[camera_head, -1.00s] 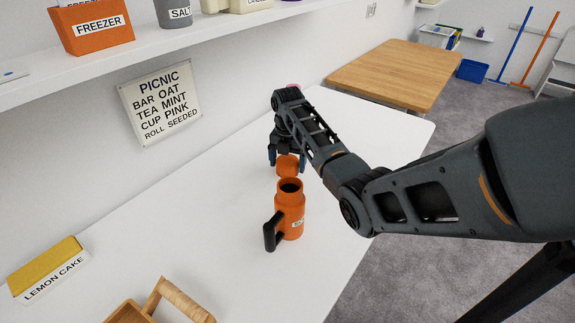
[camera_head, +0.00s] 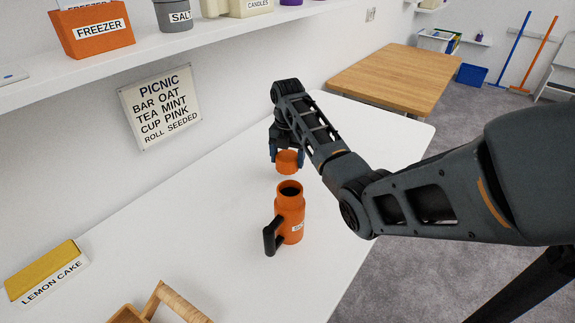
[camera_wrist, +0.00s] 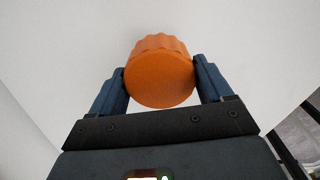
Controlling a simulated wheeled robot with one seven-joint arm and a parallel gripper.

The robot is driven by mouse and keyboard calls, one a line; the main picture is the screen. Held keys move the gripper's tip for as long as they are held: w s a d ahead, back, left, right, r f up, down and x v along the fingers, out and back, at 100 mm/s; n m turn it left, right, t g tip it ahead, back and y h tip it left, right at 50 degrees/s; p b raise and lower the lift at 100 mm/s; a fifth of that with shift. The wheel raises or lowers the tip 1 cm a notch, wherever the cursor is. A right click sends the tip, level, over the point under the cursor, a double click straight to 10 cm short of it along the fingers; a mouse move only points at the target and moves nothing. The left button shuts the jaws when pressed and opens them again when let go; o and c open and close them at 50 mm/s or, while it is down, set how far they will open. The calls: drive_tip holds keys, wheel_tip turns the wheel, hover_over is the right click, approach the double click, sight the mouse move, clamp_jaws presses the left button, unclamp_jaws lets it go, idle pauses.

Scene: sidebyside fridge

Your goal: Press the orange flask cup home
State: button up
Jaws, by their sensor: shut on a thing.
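The orange flask (camera_head: 290,216) stands upright on the white table, with a black handle on its left and a white label on its side. Its dark round mouth is open at the top. My gripper (camera_head: 287,156) is shut on the orange flask cup (camera_head: 287,163), behind and a little above the flask's mouth in the head view. The cup is apart from the flask. In the wrist view the cup (camera_wrist: 160,75) sits between the two blue-grey fingers of my gripper (camera_wrist: 162,82). The flask does not show in the wrist view.
A picnic sign (camera_head: 161,107) hangs on the wall. A lemon cake box (camera_head: 47,273) and a basket with a wooden handle (camera_head: 165,303) are at the near left. A shelf (camera_head: 120,65) runs above the table. The table (camera_head: 200,220) is clear around the flask.

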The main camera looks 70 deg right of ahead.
drive_tip(key=s+d+r+p, duration=0.2)
drive_tip(key=s+d+r, duration=0.3)
drive_tip(key=s, duration=0.5)
wheel_tip(320, 180, up, 3)
drive_tip(key=shift+s+f, duration=0.1)
drive_tip(key=shift+s, duration=0.15)
